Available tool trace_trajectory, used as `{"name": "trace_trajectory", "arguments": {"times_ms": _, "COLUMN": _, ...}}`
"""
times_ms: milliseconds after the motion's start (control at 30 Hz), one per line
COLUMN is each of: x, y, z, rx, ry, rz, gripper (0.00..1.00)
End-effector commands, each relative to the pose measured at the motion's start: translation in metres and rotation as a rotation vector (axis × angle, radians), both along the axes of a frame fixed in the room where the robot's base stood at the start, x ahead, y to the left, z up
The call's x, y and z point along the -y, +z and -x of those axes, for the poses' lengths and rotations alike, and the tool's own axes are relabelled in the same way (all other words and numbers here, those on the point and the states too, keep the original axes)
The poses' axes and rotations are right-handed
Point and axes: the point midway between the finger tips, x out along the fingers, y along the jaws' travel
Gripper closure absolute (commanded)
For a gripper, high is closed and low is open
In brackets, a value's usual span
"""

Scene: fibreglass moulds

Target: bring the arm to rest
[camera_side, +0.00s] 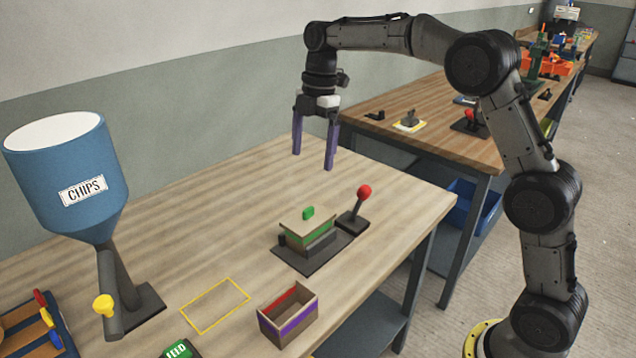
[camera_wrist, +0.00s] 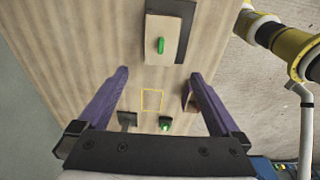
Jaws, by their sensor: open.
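My gripper (camera_side: 314,148) hangs above the back part of the wooden table (camera_side: 200,215), with its two purple fingers pointing down. The fingers are apart and nothing is between them. In the wrist view the gripper (camera_wrist: 160,85) also shows open, with the table below it. My arm arches over from the right side of the picture. No object touches the fingers in either view.
A covered mould box (camera_side: 308,236) with a green knob and a red-knobbed lever (camera_side: 360,205) stand on the table. A blue CHIPS hopper (camera_side: 70,175) is at left. An open box (camera_side: 288,315) sits beside a yellow outline (camera_side: 215,305). The table's back is clear.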

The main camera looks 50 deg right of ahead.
Motion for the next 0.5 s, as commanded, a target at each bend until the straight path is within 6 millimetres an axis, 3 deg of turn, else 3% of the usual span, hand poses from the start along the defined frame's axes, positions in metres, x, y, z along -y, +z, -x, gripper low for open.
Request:
{"name": "trace_trajectory", "arguments": {"times_ms": 67, "x": -0.004, "y": 0.029, "z": 0.008, "rx": 0.055, "ry": 0.006, "rz": 0.005, "gripper": 0.00}}
{"name": "trace_trajectory", "arguments": {"times_ms": 233, "x": -0.013, "y": 0.081, "z": 0.060, "rx": 0.141, "ry": 0.007, "rz": 0.016, "gripper": 0.00}}
{"name": "trace_trajectory", "arguments": {"times_ms": 367, "x": -0.018, "y": 0.103, "z": 0.109, "rx": 0.196, "ry": -0.079, "rz": 0.020, "gripper": 0.00}}
{"name": "trace_trajectory", "arguments": {"times_ms": 500, "x": -0.021, "y": 0.111, "z": 0.163, "rx": 0.250, "ry": -0.236, "rz": 0.009, "gripper": 0.00}}
